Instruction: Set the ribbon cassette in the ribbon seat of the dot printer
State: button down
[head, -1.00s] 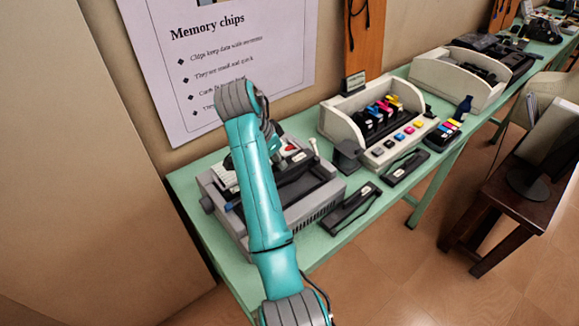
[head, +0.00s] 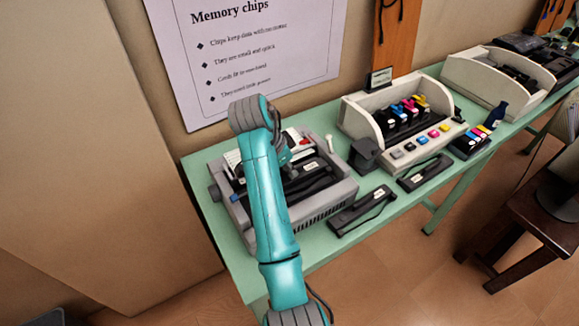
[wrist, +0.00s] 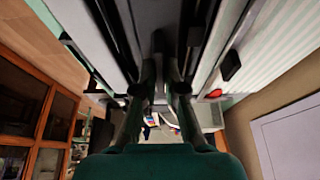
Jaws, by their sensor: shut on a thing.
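The dot printer (head: 327,212) is a grey box at the left end of the green table, with an open top. My gripper (head: 289,168) reaches down over its top, partly hidden by my teal arm. It is shut on a dark ribbon cassette with a pale label (head: 311,167), which lies over the printer's opening. I cannot tell whether the cassette rests in the ribbon seat or is just above it; the seat is hidden. In the wrist view my gripper's fingers (wrist: 160,68) close on a dark part among the printer's dark slots and grey walls.
Two more black cassettes (head: 360,210) (head: 425,172) lie on the green table (head: 345,240) in front. A dark grey cup-like block (head: 365,155) stands right of the printer. A cream inkjet printer (head: 360,117) with coloured cartridges is beyond. The wall is close behind.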

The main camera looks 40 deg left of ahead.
jog(key=shift+f, duration=0.25)
jog(key=c, duration=1.2)
grip_release()
jog(key=shift+c, duration=0.2)
jog(key=shift+r, duration=0.1)
